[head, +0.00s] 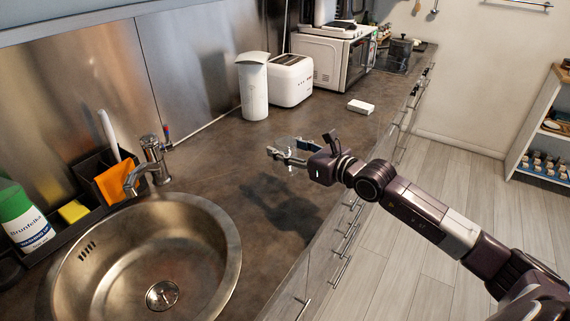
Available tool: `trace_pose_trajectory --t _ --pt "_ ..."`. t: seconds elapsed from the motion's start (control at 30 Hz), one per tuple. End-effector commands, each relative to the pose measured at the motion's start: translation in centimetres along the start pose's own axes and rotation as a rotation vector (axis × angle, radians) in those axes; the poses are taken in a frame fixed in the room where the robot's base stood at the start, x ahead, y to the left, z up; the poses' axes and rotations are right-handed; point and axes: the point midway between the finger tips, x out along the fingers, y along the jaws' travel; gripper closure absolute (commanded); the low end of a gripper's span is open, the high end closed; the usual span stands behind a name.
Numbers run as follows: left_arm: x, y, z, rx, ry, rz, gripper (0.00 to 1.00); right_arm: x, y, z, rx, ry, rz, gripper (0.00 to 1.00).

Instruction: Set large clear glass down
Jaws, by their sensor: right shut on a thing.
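My right gripper (281,153) reaches in from the right over the brown countertop (225,160), to the right of the sink. It is shut on a clear glass (288,145). The glass is very faint, and only a thin outline shows around the fingers. The arm's shadow falls on the counter nearer the front edge, so the gripper looks raised above the surface. Whether the glass's base touches the counter cannot be told. My left gripper is not in view.
A round metal sink (225,235) with a tap (150,165) lies at the left. A white canister (253,88), a toaster (290,80), a small white box (360,107) and a microwave (325,58) stand farther back. The counter around the gripper is clear.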

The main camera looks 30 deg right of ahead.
Motion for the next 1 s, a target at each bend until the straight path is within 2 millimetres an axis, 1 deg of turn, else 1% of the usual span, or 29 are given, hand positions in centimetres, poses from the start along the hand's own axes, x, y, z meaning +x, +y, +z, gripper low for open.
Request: trace_pose_trajectory --t 0.03,0.17,0.43,0.5,0.73,0.83,0.87,1.0 --pt "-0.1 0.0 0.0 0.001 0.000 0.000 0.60 0.1 0.0 -0.6 -0.001 -0.001 0.000 0.87" --pt "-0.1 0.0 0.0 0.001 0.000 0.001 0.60 0.3 -0.1 -1.5 -0.001 -0.002 -0.001 0.87" --pt "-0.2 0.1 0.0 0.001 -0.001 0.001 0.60 0.8 -0.1 -5.1 -0.001 -0.001 -0.001 0.87" --pt "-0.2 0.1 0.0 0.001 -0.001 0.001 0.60 0.9 0.0 -5.5 -0.002 -0.003 0.000 0.87" --pt "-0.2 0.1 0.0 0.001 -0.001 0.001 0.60 0.9 0.0 -5.6 -0.001 -0.003 0.000 0.87" --pt "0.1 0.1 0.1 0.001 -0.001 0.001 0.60 0.9 0.0 -5.9 0.000 -0.003 0.000 0.87" --pt "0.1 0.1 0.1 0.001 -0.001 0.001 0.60 0.9 0.0 -5.9 0.000 -0.001 0.000 0.55" --pt "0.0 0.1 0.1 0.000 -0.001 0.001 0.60 0.9 0.0 -5.9 0.000 0.000 0.000 0.40"
